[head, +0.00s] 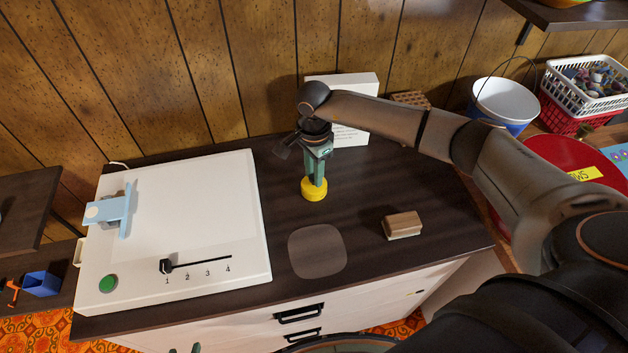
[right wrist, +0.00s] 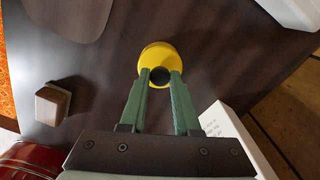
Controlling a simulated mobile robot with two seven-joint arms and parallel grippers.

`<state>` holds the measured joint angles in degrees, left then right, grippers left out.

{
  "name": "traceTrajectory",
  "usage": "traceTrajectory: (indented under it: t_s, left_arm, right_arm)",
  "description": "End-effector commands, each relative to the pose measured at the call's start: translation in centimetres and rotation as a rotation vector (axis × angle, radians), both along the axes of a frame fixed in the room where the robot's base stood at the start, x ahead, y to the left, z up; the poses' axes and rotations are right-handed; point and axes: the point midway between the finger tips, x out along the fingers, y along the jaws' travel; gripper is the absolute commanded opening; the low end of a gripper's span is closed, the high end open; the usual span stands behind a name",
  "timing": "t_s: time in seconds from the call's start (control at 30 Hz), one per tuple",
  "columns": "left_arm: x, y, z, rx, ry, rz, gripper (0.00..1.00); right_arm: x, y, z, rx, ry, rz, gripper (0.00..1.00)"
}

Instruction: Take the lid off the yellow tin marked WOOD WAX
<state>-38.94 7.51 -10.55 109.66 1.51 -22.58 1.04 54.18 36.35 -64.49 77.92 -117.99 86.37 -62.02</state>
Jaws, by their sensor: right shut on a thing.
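The yellow tin (head: 313,190) stands upright on the dark worktop; its marking is not readable. In the right wrist view I look down on its round yellow top (right wrist: 158,53) with a dark knob (right wrist: 160,76) on it. My right gripper (head: 317,180) points down over the tin, and its green fingers (right wrist: 160,82) are shut on the dark knob of the lid. I cannot tell any gap between lid and tin. Of my left gripper (head: 194,349), only what seem to be green tips show at the bottom edge of the head view.
A grey rounded patch (head: 317,251) lies in front of the tin, with a wooden block (head: 402,225) to its right. A white machine (head: 185,225) with a slider fills the left. A white box (head: 352,130) with print stands behind the arm. The worktop around the patch is clear.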

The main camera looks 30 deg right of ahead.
Motion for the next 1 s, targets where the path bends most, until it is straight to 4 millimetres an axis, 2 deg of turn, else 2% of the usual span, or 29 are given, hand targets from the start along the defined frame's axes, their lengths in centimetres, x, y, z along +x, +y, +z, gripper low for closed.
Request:
traceTrajectory:
  t_s: [0.47,0.67,1.0]
  left_arm:
    - [0.0,0.0,-0.3,0.0,0.0,0.0,0.5]
    - [0.0,0.0,-1.1,0.0,0.0,0.0,0.5]
    - [0.0,0.0,-1.3,0.0,0.0,0.0,0.5]
  right_arm:
    - [0.1,0.0,0.7,-0.001,-0.002,0.001,0.0]
    - [0.1,-0.1,3.2,-0.001,-0.006,0.001,0.0]
    - [-3.9,2.3,8.6,0.002,-0.005,0.004,0.0]
